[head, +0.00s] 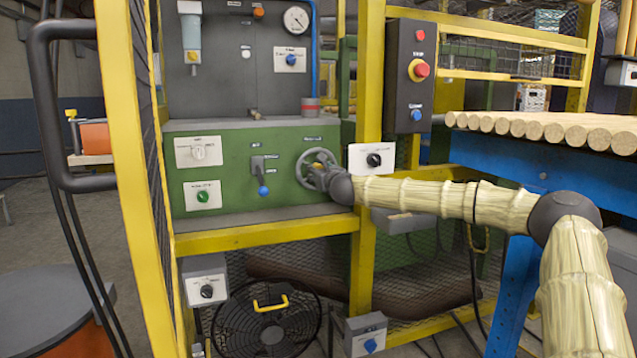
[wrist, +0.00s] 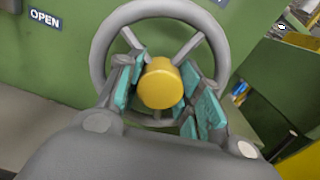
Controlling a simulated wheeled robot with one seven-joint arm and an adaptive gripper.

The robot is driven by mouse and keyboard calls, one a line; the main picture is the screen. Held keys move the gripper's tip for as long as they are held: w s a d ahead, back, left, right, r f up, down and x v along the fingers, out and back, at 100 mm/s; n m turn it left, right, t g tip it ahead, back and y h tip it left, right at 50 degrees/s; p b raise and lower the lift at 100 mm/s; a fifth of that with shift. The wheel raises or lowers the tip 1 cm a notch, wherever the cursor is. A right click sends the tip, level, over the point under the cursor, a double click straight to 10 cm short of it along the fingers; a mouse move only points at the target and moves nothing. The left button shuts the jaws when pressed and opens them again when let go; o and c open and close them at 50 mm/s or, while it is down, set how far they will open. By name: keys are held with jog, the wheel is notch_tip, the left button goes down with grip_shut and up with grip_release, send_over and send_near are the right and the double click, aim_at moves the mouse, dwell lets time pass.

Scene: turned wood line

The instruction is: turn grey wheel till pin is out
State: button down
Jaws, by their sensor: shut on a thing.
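The grey wheel (head: 301,169) is a spoked handwheel on the front of a green panel (head: 232,167). In the wrist view the wheel (wrist: 98,58) fills the upper middle, with a round yellow hub (wrist: 160,84) at its centre. My gripper (wrist: 158,92) faces the wheel, its teal-padded fingers on the left and right of the hub, shut on it. In the head view my gripper (head: 328,178) covers the lower right of the wheel. I cannot make out a pin in either view.
An OPEN label (wrist: 45,19) is left of the wheel. A blue-tipped lever (head: 262,178) and a white switch plate (head: 371,159) flank it. A yellow post (head: 366,240) stands close by my arm. A blue table (head: 540,165) with wooden rods is at right.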

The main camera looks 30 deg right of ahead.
jog(key=shift+d+f+m+b, duration=0.1)
jog(key=shift+f+m+b, duration=0.2)
jog(key=shift+m+b, duration=0.7)
jog(key=c, duration=1.2)
grip_release()
jog(key=shift+d, duration=0.1)
jog(key=shift+r, duration=0.15)
